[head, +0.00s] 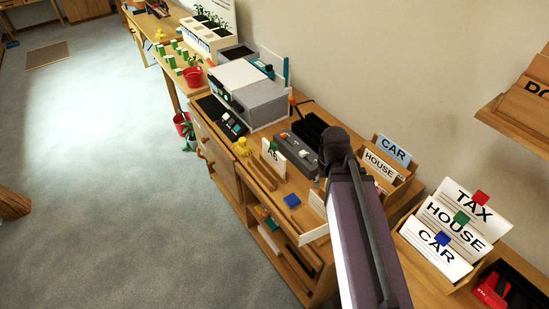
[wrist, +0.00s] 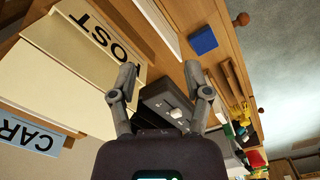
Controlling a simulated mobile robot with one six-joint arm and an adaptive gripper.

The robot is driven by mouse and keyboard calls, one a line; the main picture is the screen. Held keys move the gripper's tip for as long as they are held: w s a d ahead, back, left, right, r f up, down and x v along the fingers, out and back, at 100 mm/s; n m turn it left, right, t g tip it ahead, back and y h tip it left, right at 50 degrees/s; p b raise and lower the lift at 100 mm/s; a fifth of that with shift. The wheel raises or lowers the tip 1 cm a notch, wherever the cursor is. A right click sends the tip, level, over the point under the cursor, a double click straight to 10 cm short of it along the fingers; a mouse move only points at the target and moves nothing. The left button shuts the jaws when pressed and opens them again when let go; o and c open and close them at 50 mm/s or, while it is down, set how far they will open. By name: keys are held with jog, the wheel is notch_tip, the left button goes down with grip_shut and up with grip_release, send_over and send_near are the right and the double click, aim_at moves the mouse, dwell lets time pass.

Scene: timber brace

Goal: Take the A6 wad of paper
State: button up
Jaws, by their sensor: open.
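A white upright block of paper with the label A6 (head: 272,153) stands on the wooden desk in the head view, left of a dark grey device (head: 298,152). I cannot make out the A6 label in the wrist view. My gripper (wrist: 160,74) is open, with nothing held between its fingers. In the wrist view the dark grey device (wrist: 165,103) shows beyond and between the fingers. In the head view my arm hides the gripper's fingertips and part of the desk.
A blue block (head: 292,200) lies near the desk's front edge; it also shows in the wrist view (wrist: 203,40). Card holders marked HOUSE and CAR (head: 385,165) stand at the back. A printer (head: 250,92) stands further left. Open floor (head: 100,180) lies in front.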

jog(key=w+a+r+n+p, duration=0.2)
jog(key=w+a+r+p, duration=0.15)
jog(key=w, duration=0.35)
jog(key=w+a+r+n+p, duration=0.2)
jog(key=w+a, duration=0.2)
jog(key=w, duration=0.3)
notch_tip(320, 180, up, 4)
jog(key=n+p, duration=0.3)
jog(key=p, duration=0.1)
send_over(274, 143)
jog(key=shift+a, duration=0.15)
jog(key=shift+f+b, duration=0.15)
jog(key=shift+b, duration=0.2)
notch_tip(274, 143, down, 8)
jog(key=b, duration=0.8)
jog(key=shift+f, duration=0.2)
jog(key=shift+f+b, duration=0.1)
jog(key=shift+b, duration=0.2)
jog(key=shift+f+b, duration=2.5)
grip_shut()
